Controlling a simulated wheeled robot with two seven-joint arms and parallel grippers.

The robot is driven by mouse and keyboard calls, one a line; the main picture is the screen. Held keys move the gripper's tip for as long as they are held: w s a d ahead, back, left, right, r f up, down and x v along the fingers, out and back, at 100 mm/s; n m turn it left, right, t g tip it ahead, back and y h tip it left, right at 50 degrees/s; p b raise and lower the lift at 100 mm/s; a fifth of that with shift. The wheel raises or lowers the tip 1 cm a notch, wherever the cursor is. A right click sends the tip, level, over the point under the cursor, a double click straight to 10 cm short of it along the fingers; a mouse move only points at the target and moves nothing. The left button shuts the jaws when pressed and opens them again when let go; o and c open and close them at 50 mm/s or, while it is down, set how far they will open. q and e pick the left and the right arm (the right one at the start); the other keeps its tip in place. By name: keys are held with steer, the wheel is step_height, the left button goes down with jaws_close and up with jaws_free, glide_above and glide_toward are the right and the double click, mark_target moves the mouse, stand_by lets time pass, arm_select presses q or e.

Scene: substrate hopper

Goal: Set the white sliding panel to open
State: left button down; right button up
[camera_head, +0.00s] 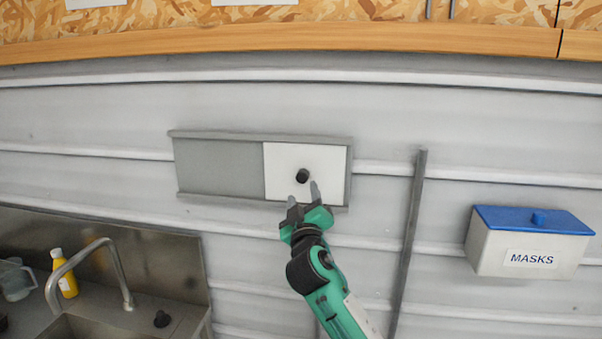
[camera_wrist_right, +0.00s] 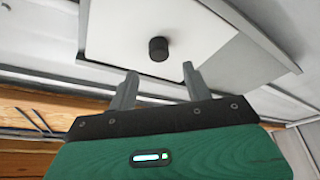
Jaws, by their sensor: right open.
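The white sliding panel (camera_head: 283,160) sits at the right end of a grey framed track (camera_head: 217,167) on the wall. A black round knob (camera_head: 303,176) stands out from the panel. The panel (camera_wrist_right: 120,30) and knob (camera_wrist_right: 158,48) also show in the right wrist view. My right gripper (camera_head: 303,192) is open and empty, just below the knob in the head view. In the right wrist view its two fingertips (camera_wrist_right: 160,72) point toward the panel, one on each side of the knob's line, with the knob beyond them. My left gripper is not in view.
A white box with a blue lid, labelled MASKS (camera_head: 530,255), is on the wall at right. A grey vertical bar (camera_head: 409,245) stands right of the track. A sink with a faucet (camera_head: 115,265) and a yellow bottle (camera_head: 65,280) are at lower left. A wooden ledge (camera_head: 250,40) runs above.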

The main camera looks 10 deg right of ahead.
mark_target(301, 178)
steer(key=p+x, duration=0.1)
steer(key=x, duration=0.3)
steer(key=shift+w+r+p, duration=0.15)
steer(key=shift+r+p, duration=0.15)
steer(key=shift+p, duration=0.05)
steer(key=shift+w+d, duration=0.2)
steer(key=shift+w, duration=0.65)
jaws_close()
steer(key=shift+a, duration=0.1)
